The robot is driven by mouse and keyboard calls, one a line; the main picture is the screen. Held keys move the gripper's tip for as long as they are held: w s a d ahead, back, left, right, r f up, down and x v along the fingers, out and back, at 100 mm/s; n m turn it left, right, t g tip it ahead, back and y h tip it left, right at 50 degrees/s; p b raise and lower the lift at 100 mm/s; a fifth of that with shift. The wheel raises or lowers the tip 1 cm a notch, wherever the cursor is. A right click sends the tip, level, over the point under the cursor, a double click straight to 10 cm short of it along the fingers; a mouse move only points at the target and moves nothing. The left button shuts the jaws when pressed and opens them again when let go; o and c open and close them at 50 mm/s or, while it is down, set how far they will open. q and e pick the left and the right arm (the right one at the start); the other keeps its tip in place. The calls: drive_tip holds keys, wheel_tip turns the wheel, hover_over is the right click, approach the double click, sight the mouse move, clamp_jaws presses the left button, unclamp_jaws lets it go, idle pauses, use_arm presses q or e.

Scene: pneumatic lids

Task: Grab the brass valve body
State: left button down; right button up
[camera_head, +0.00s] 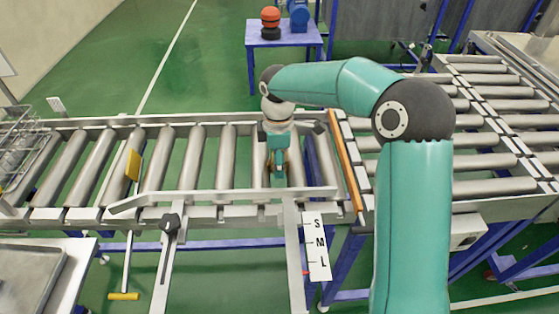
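My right gripper (279,178) hangs from the teal arm that comes in from the right. It points down over the rollers near the right end of the near conveyor. Small brass-coloured patches show around its fingers, and they may belong to the brass valve body. The gripper and wrist hide most of that spot, so I cannot tell the valve body's shape or whether the fingers are closed on it. My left gripper is not in view.
The roller conveyor (190,160) crosses the view, with a metal guide rail (230,196) along its near side. A yellow paddle (133,165) stands at the left. An S/M/L sign (317,245) hangs in front. A blue table (284,38) stands behind.

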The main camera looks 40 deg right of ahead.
drive_tip(key=shift+f, duration=0.5)
drive_tip(key=shift+c, duration=0.2)
clamp_jaws()
drive_tip(key=shift+r, duration=0.1)
drive_tip(key=shift+r, duration=0.1)
